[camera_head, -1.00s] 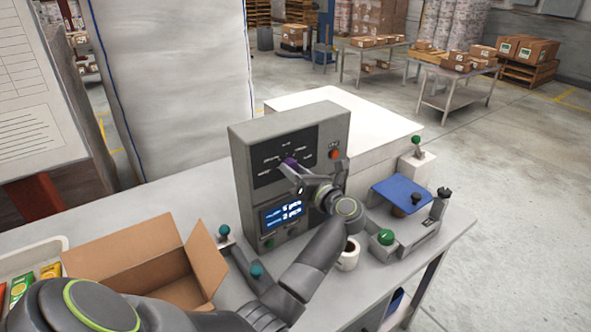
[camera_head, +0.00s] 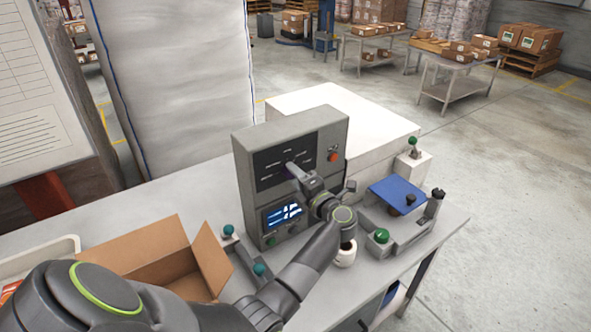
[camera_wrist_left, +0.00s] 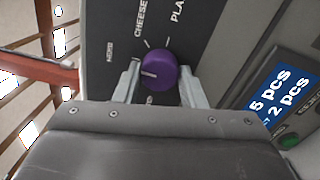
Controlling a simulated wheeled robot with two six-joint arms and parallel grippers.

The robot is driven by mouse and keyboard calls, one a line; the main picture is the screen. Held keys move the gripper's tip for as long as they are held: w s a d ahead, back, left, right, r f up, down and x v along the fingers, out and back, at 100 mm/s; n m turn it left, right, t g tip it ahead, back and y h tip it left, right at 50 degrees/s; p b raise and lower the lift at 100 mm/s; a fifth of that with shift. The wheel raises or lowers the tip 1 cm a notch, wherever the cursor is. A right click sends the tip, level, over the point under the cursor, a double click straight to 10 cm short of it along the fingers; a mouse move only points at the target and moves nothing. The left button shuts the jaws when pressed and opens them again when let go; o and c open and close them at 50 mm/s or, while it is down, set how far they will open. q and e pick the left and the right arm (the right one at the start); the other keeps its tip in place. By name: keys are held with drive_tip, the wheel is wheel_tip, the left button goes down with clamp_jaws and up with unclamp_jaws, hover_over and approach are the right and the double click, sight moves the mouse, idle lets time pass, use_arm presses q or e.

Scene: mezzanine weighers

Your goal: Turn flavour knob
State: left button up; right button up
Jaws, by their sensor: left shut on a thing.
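The purple flavour knob (camera_wrist_left: 168,70) sits on the dark dial plate of the grey control box (camera_head: 240,172). In the left wrist view it stands between the two fingers of my left gripper (camera_wrist_left: 160,86), which is shut on it. The knob's white mark points left in that view. Printed labels, among them "CHEESE" and the start of "PLA", lie around it. In the head view my left gripper (camera_head: 292,170) meets the dial and mostly hides the knob. My right gripper is in neither view.
A lit display (camera_head: 283,215) is below the dial, and a red button (camera_head: 333,156) to its right. A white mug (camera_head: 346,256) stands close by my left arm. An open carton (camera_head: 140,255) is at left, a blue-topped weigher (camera_head: 397,192) at right.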

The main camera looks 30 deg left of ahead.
use_arm(q)
drive_tip(key=shift+r+m+t+h+p, duration=0.15)
drive_tip(key=shift+m+p, duration=0.4)
drive_tip(key=shift+m, duration=1.65)
drive_tip(key=shift+f+m+t+h+p, duration=0.2)
drive_tip(key=shift+m+p, duration=0.35)
drive_tip(key=shift+m, duration=1.65)
drive_tip(key=o, duration=1)
